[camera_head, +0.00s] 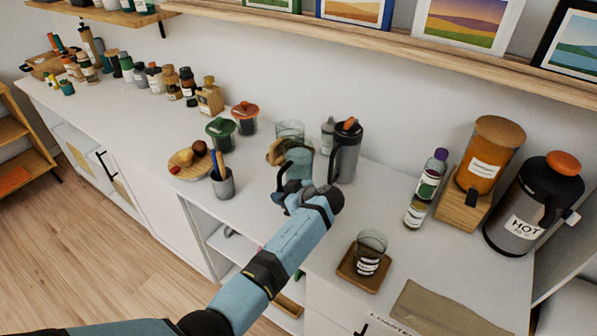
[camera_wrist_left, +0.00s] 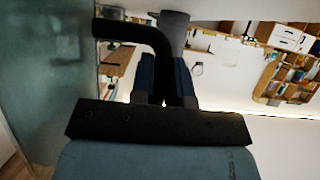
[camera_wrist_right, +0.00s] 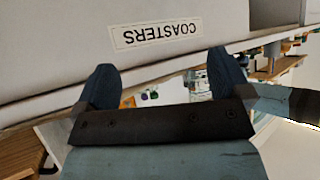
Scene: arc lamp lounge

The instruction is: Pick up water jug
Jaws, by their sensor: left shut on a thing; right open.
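In the left wrist view the jug's greenish see-through wall (camera_wrist_left: 45,85) fills the left side. Its black curved handle (camera_wrist_left: 150,34) runs down between the blue fingers (camera_wrist_left: 164,80), which are shut on it. I cannot tell whether the jug's base touches the counter. My right gripper (camera_wrist_right: 165,82) is open and empty, outside the head view.
A dark grey pitcher (camera_head: 347,155) with an orange lid stands close right of the jug. A pen cup (camera_head: 223,185) and snack plate (camera_head: 184,170) are left. A tumbler (camera_head: 368,258) sits front right. Bottles and the HOT dispenser (camera_head: 525,215) stand at right. A picture shelf (camera_head: 400,45) is above.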

